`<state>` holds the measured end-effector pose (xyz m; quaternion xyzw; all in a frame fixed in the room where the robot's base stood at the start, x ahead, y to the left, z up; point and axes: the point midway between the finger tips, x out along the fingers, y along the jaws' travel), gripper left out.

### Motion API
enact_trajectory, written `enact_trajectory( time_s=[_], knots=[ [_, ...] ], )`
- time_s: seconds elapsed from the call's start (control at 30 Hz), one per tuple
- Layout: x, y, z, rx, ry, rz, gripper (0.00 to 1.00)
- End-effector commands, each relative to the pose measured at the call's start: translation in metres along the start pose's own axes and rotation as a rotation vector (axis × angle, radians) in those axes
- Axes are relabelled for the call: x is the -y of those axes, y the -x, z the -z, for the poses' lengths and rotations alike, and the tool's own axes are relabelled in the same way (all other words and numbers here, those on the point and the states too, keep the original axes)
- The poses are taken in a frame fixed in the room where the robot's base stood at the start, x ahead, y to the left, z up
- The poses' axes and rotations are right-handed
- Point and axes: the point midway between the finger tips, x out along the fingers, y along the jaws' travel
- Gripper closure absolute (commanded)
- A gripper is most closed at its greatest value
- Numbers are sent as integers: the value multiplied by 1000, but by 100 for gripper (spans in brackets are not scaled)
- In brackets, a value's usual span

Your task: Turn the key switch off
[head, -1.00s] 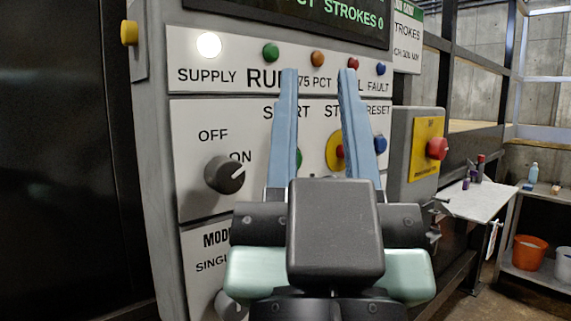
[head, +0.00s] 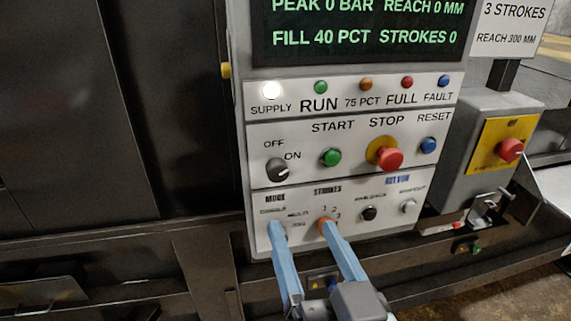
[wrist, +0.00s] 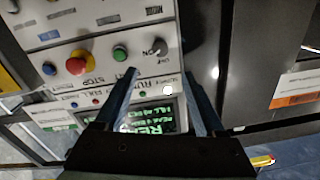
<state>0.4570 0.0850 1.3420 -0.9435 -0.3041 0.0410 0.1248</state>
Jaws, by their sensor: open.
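The key switch (head: 277,170) is a dark round knob on the white control panel, beside the OFF and ON labels. Its white mark points up and right, toward ON. It also shows in the wrist view (wrist: 162,47), where the panel appears upside down, just beyond the fingertips. My gripper (head: 301,224) is open and empty, with two blue fingers. In the head view the fingertips appear below the switch, over the mode and strokes row, and partly cover the knobs there. In the wrist view the gripper (wrist: 158,75) shows its fingers apart. No contact with the switch shows.
A green start button (head: 331,157) and a red stop button (head: 389,159) on a yellow base sit right of the switch. A lit display (head: 360,25) is above.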

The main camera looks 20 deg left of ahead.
Motion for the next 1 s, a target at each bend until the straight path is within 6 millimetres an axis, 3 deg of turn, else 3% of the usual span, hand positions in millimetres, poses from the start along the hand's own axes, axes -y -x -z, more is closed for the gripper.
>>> enact_trajectory(
  time_s=[0.37,0.43,0.7,1.0],
  knots=[
    [-1,-25,-5,-6,6,2,28],
    [2,-42,3,1,-2,3,28],
    [1,-97,3,0,0,1,28],
    [0,-126,1,-2,2,-2,28]
  ],
)
